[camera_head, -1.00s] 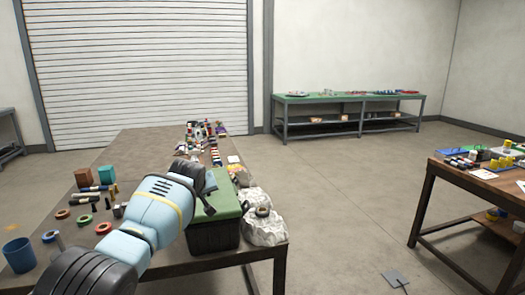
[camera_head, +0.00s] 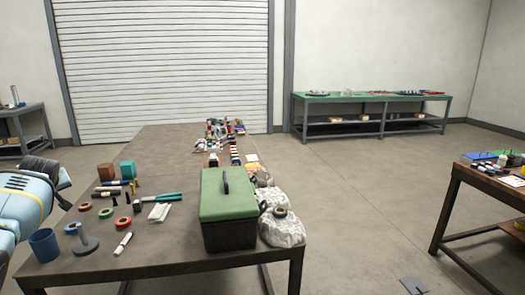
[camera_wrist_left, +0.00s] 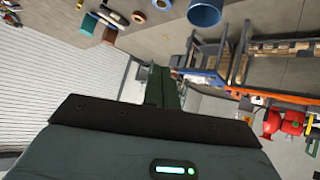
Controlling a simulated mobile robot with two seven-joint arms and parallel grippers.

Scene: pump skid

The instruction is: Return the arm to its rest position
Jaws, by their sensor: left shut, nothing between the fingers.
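My left arm (camera_head: 25,205), light blue with a yellow band and dark parts, is at the left edge of the head view, beside the wooden table. Only part of it shows there. In the left wrist view my left gripper (camera_wrist_left: 165,88) has its dark green fingers together, with nothing between them. It is clear of the objects on the table. My right arm and right gripper are in neither view.
The wooden table (camera_head: 160,235) holds a green-lidded toolbox (camera_head: 228,195), a blue cup (camera_head: 43,245), tape rolls, markers and pliers (camera_head: 158,198). A green-topped bench (camera_head: 370,97) stands at the back wall, another table (camera_head: 480,185) at right. Open floor lies between.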

